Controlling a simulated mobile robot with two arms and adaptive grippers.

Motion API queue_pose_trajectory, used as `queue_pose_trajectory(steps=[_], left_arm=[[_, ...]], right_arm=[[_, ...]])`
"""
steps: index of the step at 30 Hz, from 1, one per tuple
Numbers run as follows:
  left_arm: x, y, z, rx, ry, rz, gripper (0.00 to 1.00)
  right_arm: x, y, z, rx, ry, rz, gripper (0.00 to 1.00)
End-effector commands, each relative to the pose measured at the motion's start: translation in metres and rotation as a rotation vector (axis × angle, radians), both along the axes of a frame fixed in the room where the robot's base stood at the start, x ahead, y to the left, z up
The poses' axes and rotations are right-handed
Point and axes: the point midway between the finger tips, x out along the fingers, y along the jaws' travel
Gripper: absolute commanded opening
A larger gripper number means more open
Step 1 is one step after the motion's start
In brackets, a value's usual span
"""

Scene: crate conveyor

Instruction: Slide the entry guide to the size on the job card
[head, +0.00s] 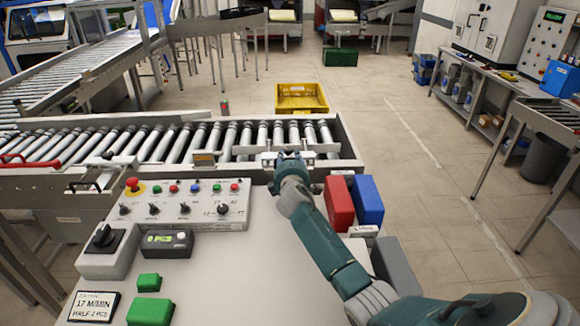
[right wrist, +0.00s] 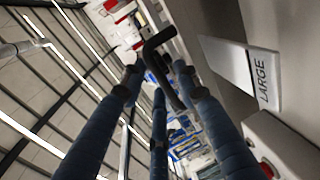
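The job card (head: 92,306) lies at the lower left of the head view; I read "17 M/MIN" and "HALF 2 PCS", its top line is too small. A light metal rail (head: 316,148) at the near edge of the conveyor looks like the entry guide. My right gripper (head: 291,157) is at this rail and hides part of it. In the right wrist view its blue fingers (right wrist: 158,92) are spread around a dark bent handle (right wrist: 158,42), with gaps visible. A white plate marked LARGE (right wrist: 232,65) is beside them. My left gripper is out of view.
The roller conveyor (head: 347,150) runs across behind the control panel (head: 190,211). A red box (head: 339,204) and a blue box (head: 368,202) stand close to my right arm. A yellow crate (head: 301,98) is beyond the conveyor. Open floor lies to the right.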

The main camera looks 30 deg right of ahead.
Motion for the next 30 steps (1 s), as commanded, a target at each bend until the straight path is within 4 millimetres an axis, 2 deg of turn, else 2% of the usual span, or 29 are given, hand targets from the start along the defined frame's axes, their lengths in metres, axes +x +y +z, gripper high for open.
queue_pose_trajectory(steps=[16,21,30], left_arm=[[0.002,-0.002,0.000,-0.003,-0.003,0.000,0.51],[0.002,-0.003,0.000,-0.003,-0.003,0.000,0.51],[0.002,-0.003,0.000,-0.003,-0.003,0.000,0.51]], right_arm=[[-0.078,0.049,0.017,0.001,0.001,0.002,0.31],[-0.090,0.056,0.020,0.001,0.001,0.002,0.31],[-0.092,0.057,0.021,0.002,0.001,0.002,0.31]])
